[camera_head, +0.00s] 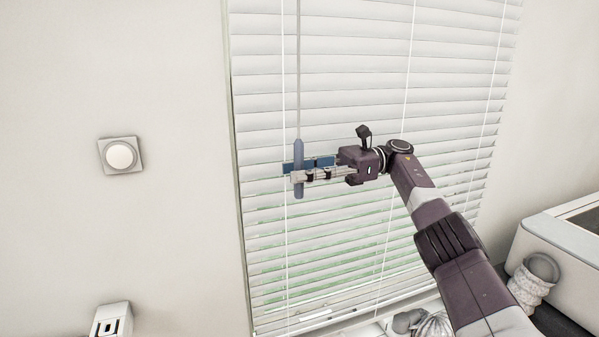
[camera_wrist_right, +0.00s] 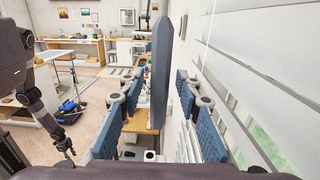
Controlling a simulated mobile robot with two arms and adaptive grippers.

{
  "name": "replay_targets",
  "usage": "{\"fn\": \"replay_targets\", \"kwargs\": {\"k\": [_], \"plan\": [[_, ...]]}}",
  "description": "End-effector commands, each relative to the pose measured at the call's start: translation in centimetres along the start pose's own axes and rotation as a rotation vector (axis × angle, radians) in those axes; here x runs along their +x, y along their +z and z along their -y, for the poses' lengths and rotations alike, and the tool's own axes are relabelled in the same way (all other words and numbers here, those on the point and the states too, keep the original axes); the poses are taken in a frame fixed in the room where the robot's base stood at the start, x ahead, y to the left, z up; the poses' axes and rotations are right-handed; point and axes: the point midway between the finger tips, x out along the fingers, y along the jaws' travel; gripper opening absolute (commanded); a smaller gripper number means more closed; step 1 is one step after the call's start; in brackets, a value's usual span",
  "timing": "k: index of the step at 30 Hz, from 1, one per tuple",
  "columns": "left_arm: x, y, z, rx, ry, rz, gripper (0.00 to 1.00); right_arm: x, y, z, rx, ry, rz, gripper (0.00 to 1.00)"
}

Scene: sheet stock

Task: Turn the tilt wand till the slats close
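The tilt wand (camera_head: 298,168) hangs upright in front of the white blind (camera_head: 340,100), with a blue-grey handle at its lower end. The blind's slats are partly tilted; green shows through gaps between the lower ones. My right gripper (camera_head: 303,170) is at the wand's handle. In the right wrist view the handle (camera_wrist_right: 161,70) stands between the blue finger pads, with a gap visible on each side, so the gripper (camera_wrist_right: 160,95) looks open around it. My left gripper (camera_wrist_right: 67,148) shows small at the left of the wrist view; its fingers are too small to read.
A white wall with a round dial switch (camera_head: 121,156) is left of the blind. Thin cords hang down the blind. A white box-like unit (camera_head: 560,250) stands at the right, with a ribbed hose (camera_head: 532,280) beside it. A small white device (camera_head: 111,320) is at the lower left.

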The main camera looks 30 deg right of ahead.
Motion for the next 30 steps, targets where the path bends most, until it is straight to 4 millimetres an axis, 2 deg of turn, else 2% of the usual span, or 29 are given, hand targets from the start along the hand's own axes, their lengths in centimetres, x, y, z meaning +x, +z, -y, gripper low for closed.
{"fn": "replay_targets", "kwargs": {"k": [8, 11, 20, 30], "plan": [[0.0, 0.1, 0.1, -0.001, -0.001, 0.001, 0.33, 0.0, 0.5, 0.0, -0.001, 0.001, -0.001, 0.31], [0.0, 0.1, 0.1, -0.001, -0.001, 0.000, 0.33, 0.0, 1.9, 0.0, -0.002, 0.001, 0.000, 0.31], [0.0, 0.0, 0.0, 0.000, 0.000, 0.000, 0.33, 0.1, 7.7, 0.0, -0.002, 0.001, 0.001, 0.31], [0.0, 0.0, 0.0, 0.000, 0.000, 0.000, 0.33, 0.1, 9.6, 0.0, 0.001, 0.000, 0.000, 0.31]]}}
